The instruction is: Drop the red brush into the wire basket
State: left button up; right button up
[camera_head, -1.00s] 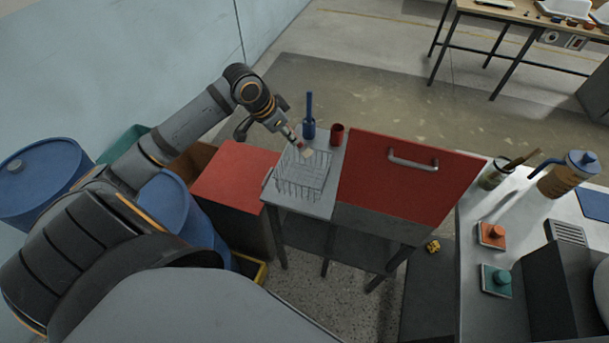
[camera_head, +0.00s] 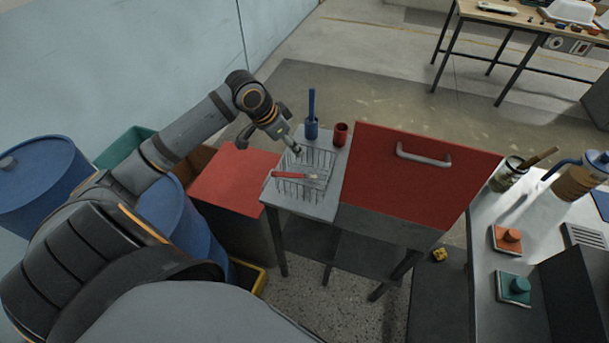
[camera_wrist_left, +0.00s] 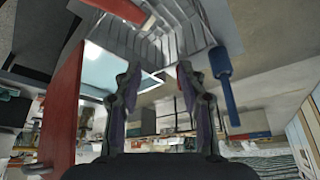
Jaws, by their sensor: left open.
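The red brush (camera_head: 289,175) lies level across the near part of the wire basket (camera_head: 318,158), its pale bristle end to the right. Its handle end reaches the basket's left side; I cannot tell whether it rests on the rim or inside. The basket stands on a small grey table. My left gripper (camera_head: 298,152) is open and empty just above the basket's far side, apart from the brush. In the left wrist view the open fingers (camera_wrist_left: 158,75) have nothing between them, and the red brush (camera_wrist_left: 115,9) shows at the top. My right gripper is out of view.
A red panel with a handle (camera_head: 408,190) rises close on the right. A red-topped cabinet (camera_head: 232,182) is on the left. A counter (camera_head: 480,260) stands further right.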

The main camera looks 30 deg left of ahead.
pick_arm(q)
notch_tip(320, 180, up, 10)
dwell(0.5)
dwell(0.5)
